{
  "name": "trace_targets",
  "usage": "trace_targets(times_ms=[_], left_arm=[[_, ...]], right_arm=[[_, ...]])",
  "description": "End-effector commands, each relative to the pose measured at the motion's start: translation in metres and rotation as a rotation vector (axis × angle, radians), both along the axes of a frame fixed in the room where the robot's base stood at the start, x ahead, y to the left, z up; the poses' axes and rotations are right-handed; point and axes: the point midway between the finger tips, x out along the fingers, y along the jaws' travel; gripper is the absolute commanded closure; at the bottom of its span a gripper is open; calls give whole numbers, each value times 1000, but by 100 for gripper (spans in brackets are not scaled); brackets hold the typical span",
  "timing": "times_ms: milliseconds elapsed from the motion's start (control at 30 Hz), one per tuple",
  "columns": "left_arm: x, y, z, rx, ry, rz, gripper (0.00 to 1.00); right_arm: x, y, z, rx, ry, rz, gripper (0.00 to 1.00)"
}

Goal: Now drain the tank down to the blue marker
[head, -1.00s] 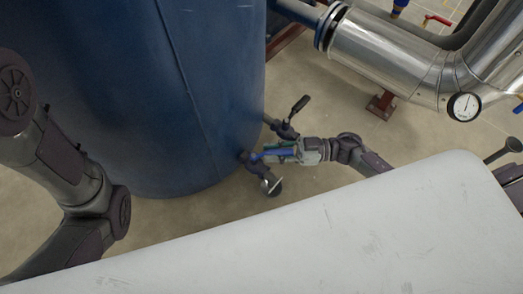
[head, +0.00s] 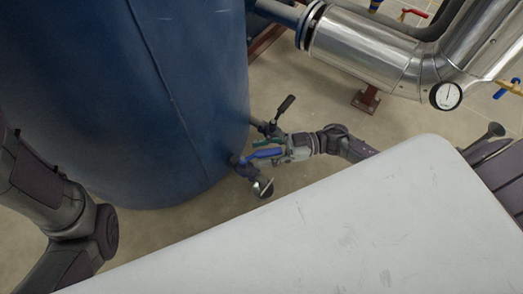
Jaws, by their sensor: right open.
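The large blue tank (head: 130,90) fills the upper left of the head view. Low on its right side is a drain fitting with a blue lever (head: 263,154) and a dark downward outlet (head: 263,187). My right gripper (head: 275,149) reaches in from the right and is open around or just beside the blue lever; I cannot tell whether it touches. A green part shows beside the lever. A second fitting with a black-handled lever (head: 285,105) is just above. My left gripper is not in view; only its arm shows at left. No blue marker or liquid level is visible.
A silver pipe (head: 365,48) with a round gauge (head: 446,96) runs across the upper right. Red (head: 414,13) and blue-handled valves are near it. My white body surface covers the lower right. Tan floor (head: 330,95) lies open between tank and pipe.

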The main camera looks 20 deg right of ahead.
Motion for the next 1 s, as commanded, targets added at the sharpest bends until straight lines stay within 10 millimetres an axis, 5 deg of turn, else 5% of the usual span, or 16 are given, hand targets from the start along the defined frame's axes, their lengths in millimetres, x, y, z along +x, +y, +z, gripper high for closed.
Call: trace_targets(times_ms=[500,1000], left_arm=[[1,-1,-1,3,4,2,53],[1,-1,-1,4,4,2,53]], right_arm=[[-21,-95,-1,-3,3,-2,49],[-25,-113,0,-1,0,-1,51]])
